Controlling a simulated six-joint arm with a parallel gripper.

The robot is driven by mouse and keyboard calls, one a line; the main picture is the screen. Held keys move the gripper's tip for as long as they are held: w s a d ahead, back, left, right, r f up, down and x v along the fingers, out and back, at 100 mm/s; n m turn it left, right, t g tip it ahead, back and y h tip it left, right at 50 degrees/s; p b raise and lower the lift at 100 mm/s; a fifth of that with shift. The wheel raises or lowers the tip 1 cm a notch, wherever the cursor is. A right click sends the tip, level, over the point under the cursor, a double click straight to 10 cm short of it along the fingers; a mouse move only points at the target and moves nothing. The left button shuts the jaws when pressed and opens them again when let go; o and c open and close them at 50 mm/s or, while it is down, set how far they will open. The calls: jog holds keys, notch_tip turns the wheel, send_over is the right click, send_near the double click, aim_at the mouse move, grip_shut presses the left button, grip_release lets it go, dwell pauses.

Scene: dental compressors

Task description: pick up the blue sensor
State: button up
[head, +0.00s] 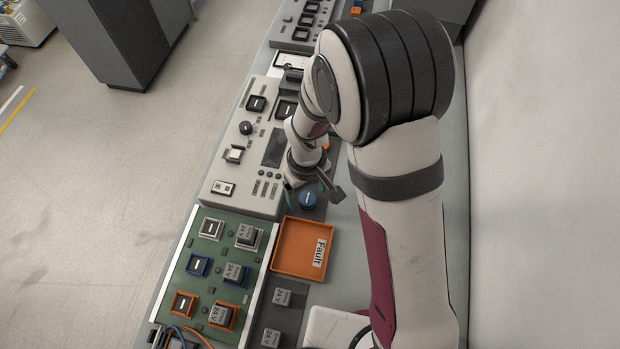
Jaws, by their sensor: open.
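The orange tray (290,262) labelled "Fault" is empty. A green board (184,293) with sockets and relay blocks lies at left. A grey control panel (222,168) with switches runs behind it. Grey blocks (282,297) stand in front of the tray.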

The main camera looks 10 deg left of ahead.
jog(key=shift+f, duration=0.75)
grip_shut()
jog(key=shift+r, duration=0.15)
